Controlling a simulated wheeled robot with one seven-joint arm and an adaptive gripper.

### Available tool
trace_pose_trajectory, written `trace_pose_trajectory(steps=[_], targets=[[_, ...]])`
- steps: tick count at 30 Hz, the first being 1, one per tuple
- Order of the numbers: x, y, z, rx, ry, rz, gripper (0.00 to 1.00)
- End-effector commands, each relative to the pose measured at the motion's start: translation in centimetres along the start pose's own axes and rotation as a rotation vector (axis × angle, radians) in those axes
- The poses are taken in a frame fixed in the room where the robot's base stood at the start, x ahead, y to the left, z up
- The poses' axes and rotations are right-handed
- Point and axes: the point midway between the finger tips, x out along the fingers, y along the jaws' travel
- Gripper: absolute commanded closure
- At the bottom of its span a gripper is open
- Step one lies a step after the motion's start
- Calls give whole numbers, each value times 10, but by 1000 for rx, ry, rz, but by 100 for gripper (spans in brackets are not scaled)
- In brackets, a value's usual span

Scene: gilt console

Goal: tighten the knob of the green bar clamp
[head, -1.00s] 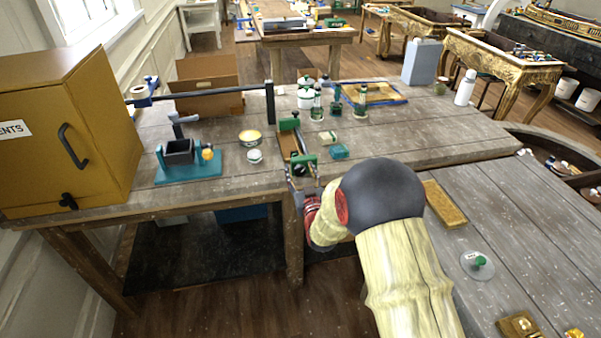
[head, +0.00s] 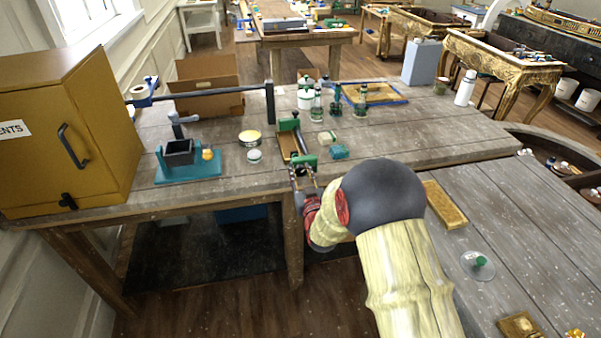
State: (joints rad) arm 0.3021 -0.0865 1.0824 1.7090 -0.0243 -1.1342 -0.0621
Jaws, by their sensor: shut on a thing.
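The green bar clamp (head: 289,125) lies on the wooden workbench with its bar running from back to front. Its near green jaw (head: 304,160) is close to the bench's front edge. My gripper (head: 304,178) is at the near end of the clamp, just in front of that jaw. It is shut on the clamp's knob, which is mostly hidden between the fingers. A brown wooden piece (head: 288,147) lies along the clamp's bar.
A teal-based vise (head: 187,172) and a yellow cabinet (head: 100,120) are farther left.

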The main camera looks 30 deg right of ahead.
Motion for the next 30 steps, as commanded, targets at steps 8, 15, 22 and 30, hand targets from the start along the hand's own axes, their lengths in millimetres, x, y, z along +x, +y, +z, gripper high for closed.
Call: trace_pose_trajectory(steps=[8, 15, 22, 30], targets=[[0, 1, 2, 205, 0, 0, 96], [0, 1, 1, 249, -1, 0, 96], [0, 1, 1, 248, -1, 0, 66], [0, 1, 1, 247, 0, 0, 51]])
